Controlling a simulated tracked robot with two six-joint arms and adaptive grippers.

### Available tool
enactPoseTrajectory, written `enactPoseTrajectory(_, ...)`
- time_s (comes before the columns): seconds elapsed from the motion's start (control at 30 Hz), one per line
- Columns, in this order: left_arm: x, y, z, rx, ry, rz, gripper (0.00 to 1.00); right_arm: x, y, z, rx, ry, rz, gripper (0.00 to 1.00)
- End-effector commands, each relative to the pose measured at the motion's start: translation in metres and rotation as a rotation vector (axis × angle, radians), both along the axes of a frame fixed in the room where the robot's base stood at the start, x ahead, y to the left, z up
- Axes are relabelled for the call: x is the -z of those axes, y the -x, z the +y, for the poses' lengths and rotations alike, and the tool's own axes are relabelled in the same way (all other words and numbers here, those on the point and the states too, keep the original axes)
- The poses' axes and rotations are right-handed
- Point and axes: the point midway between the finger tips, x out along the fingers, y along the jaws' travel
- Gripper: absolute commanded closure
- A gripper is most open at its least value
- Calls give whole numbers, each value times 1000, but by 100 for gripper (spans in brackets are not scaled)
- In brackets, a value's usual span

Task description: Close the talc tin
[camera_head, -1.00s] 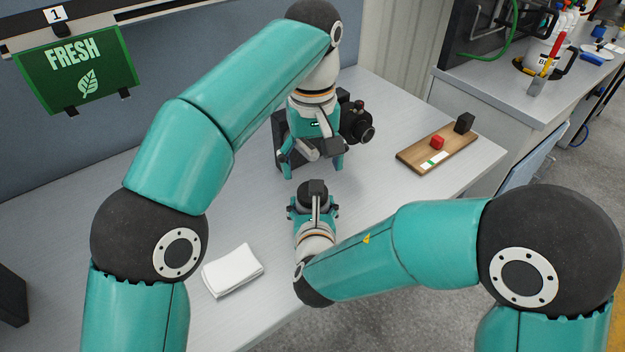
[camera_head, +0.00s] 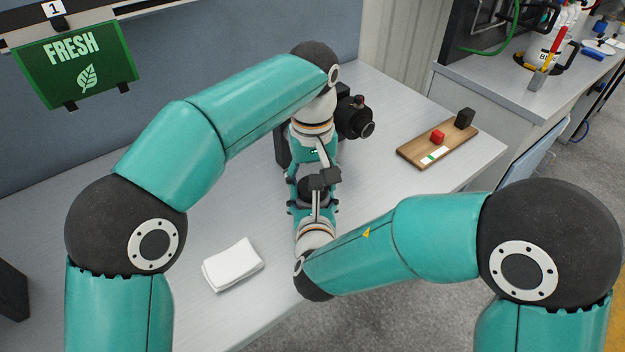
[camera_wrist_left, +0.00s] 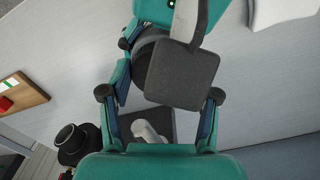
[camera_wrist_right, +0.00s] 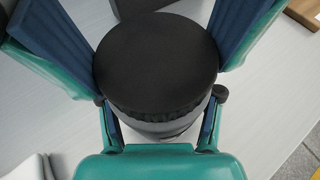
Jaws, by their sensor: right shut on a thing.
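The talc tin shows in the right wrist view as a round black lid (camera_wrist_right: 158,60) above a grey body (camera_wrist_right: 165,127). My right gripper (camera_wrist_right: 160,98) is shut on the tin. My left gripper (camera_head: 312,180) reaches in from the far side, its blue-lined fingers on either side of the lid; it is open, and I cannot tell whether its pads touch. In the left wrist view the lid (camera_wrist_left: 150,58) is partly hidden behind a dark square part of my right wrist. Whether the lid is fully seated is not clear.
A black device with a round knob (camera_head: 355,120) stands just behind the grippers. A wooden board (camera_head: 438,147) with a red block (camera_head: 437,137) and a black block (camera_head: 465,118) lies to the right. Folded white cloth (camera_head: 233,265) lies at the left front.

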Motion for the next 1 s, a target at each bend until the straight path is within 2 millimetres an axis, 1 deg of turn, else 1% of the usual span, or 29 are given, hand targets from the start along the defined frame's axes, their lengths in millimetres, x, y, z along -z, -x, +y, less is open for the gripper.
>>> enactPoseTrajectory(0.03,0,0,0,0,0,0,52,0,0,0,0,0,0,100)
enactPoseTrajectory(0.2,0,0,0,0,0,0,81,0,0,0,0,0,0,100)
enactPoseTrajectory(0.23,0,0,0,0,0,0,84,0,0,0,0,0,0,100)
enactPoseTrajectory(0.37,0,0,0,1,0,0,85,0,0,0,0,0,0,100)
enactPoseTrajectory(0.47,0,0,0,37,0,0,85,0,0,0,0,0,0,100)
enactPoseTrajectory(0.57,0,0,0,153,0,1,85,0,0,0,0,0,0,100)
enactPoseTrajectory(0.8,1,0,0,629,1,0,85,0,0,0,0,0,0,100)
enactPoseTrajectory(0.87,1,0,0,729,1,-1,85,0,0,0,0,0,0,100)
enactPoseTrajectory(1.0,1,0,0,742,0,0,85,0,0,0,0,0,0,100)
